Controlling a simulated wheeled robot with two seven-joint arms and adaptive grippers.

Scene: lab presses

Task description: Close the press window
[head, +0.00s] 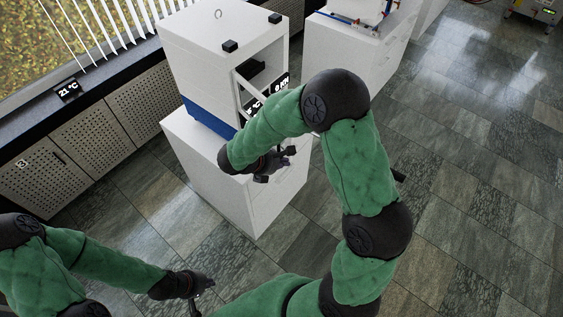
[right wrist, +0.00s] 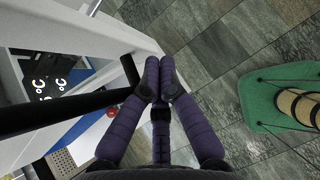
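The press (head: 222,52) is a white box with a blue lower band, standing on a white cabinet. Its window (head: 250,95) is a white frame that stands out from the front opening, so it looks ajar. My right arm hides part of it. In the right wrist view, the white frame (right wrist: 120,35) runs along the upper left, with a black bar handle (right wrist: 128,70) beside my fingers. My right gripper (right wrist: 160,72) has its purple fingertips together, with nothing seen between them. It is in front of the press in the head view (head: 275,165). My left gripper (head: 200,285) is low, away from the press.
Black displays with white digits (right wrist: 50,75) show on the press. A second white cabinet (head: 355,45) with equipment stands behind to the right. Perforated cabinets (head: 90,135) line the window wall at left. The tiled floor (head: 480,150) at right is clear.

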